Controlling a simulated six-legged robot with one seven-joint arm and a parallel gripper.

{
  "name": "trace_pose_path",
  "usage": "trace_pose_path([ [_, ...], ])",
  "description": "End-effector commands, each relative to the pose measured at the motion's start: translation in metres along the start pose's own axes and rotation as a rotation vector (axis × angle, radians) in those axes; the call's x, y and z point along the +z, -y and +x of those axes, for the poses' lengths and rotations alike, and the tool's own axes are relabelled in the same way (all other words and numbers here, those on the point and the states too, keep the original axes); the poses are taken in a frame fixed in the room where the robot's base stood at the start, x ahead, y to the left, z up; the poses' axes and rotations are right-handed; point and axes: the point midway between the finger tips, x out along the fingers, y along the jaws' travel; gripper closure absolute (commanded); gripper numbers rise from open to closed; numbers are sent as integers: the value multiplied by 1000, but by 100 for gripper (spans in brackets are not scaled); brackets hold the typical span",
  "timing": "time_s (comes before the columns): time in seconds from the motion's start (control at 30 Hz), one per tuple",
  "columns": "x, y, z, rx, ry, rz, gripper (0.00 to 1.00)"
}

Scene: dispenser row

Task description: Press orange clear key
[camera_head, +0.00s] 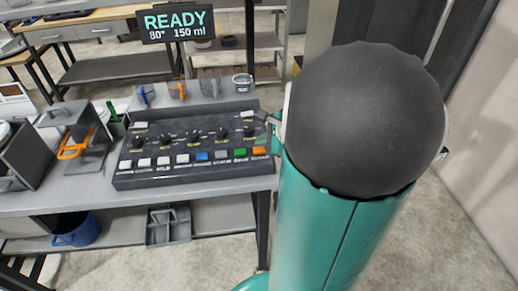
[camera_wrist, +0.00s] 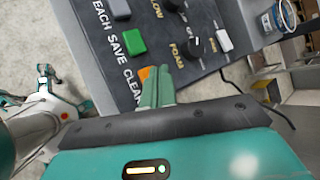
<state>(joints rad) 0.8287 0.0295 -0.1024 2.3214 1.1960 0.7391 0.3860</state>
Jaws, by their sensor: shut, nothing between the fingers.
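The orange clear key (camera_head: 259,150) is at the right end of the front key row on the dark control panel (camera_head: 140,182). In the wrist view the orange key (camera_wrist: 146,72) shows beside the word CLEAR, partly covered by my fingers. My gripper (camera_wrist: 160,72) is shut and empty, its green fingertips over or right beside the key. I cannot tell whether they touch it. In the head view my gripper (camera_head: 271,127) shows as a small teal part at the panel's right edge, mostly hidden by my arm.
The green save key (camera_wrist: 134,41) is next to the orange one. A knob (camera_wrist: 194,46) and a white switch (camera_wrist: 224,40) lie right of my fingers. The display (camera_head: 178,23) reads READY, 80°, 150 ml. A dark holder (camera_head: 75,140) is at left.

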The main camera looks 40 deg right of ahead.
Motion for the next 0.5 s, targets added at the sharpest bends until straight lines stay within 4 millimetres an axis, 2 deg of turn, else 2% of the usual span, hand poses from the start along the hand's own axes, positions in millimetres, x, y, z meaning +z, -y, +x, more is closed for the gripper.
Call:
trace_pose_path([
  [0.3, 1, 1, -1, -1, 0, -1, 100],
  [0.5, 9, 10, -12, -3, 0, -2, 100],
])
